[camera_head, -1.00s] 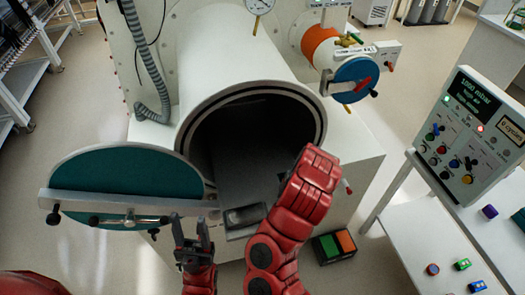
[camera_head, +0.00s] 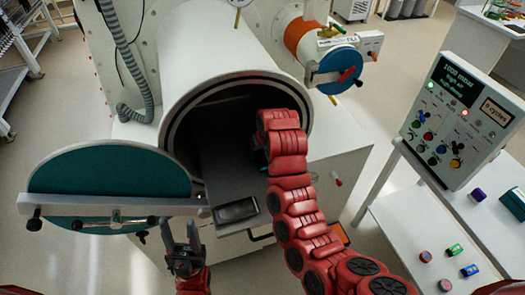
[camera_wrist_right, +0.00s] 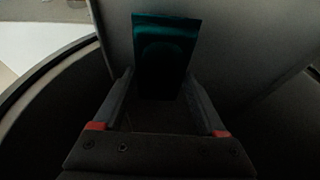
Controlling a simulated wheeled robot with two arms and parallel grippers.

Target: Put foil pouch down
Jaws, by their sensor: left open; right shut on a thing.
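The foil pouch (camera_wrist_right: 165,52) is a dark teal rectangle in the right wrist view, upright in the frame between the fingertips. My right gripper (camera_wrist_right: 160,88) is shut on it inside the round chamber (camera_head: 185,130). In the head view my right arm reaches into the chamber mouth and hides most of the gripper and pouch. A grey tray (camera_head: 228,165) extends from the chamber mouth; I cannot tell whether the pouch touches it. My left gripper (camera_head: 180,232) is open and empty, below the swung-open door, left of the tray's front end.
The open teal door (camera_head: 110,180) and its white bar lie left of the mouth. A dark rectangular item (camera_head: 237,210) lies at the tray's front end. A control panel (camera_head: 460,115) and small coloured objects stand on the white table (camera_head: 400,235) at right.

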